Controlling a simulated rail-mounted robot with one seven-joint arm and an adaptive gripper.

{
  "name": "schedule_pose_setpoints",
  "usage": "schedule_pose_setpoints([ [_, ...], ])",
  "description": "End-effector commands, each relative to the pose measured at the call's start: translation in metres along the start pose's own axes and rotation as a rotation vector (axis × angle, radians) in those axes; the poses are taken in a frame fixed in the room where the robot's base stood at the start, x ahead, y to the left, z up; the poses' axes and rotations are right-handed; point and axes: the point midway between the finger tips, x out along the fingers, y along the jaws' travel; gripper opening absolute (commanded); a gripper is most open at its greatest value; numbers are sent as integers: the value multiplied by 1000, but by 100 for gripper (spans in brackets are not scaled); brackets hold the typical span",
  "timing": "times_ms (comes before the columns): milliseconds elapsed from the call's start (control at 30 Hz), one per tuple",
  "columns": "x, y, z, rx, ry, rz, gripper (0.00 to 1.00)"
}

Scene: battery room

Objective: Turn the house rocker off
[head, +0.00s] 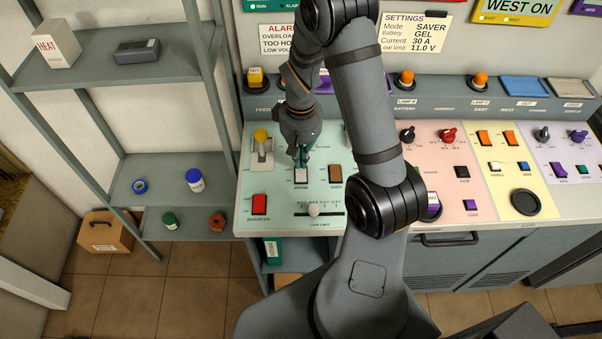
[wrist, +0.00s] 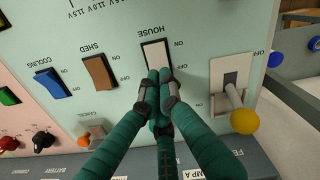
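The house rocker (head: 301,176) is a white rocker in a dark frame on the pale green panel. In the wrist view the house rocker (wrist: 153,54) has HOUSE printed by one end, with ON and OFF beside it. My gripper (head: 301,163) is at its far end in the head view. In the wrist view my gripper (wrist: 159,74) has its green fingers together, with nothing between them. The fingertips overlap the OFF end and hide part of it. I cannot tell whether they touch it or which way the rocker is tilted.
A brown shed rocker (wrist: 99,71) and a blue cooling rocker (wrist: 53,83) sit to one side. A lever with a yellow ball (wrist: 245,121) stands up on the other. A red inverter rocker (head: 259,207) and a slider knob (head: 314,209) lie nearer the panel's front edge.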

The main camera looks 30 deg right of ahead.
Motion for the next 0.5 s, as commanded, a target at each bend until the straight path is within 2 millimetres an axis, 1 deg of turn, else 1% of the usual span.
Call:
schedule_pose_setpoints([
  [500, 9, 0, 0, 0, 0, 0, 0],
])
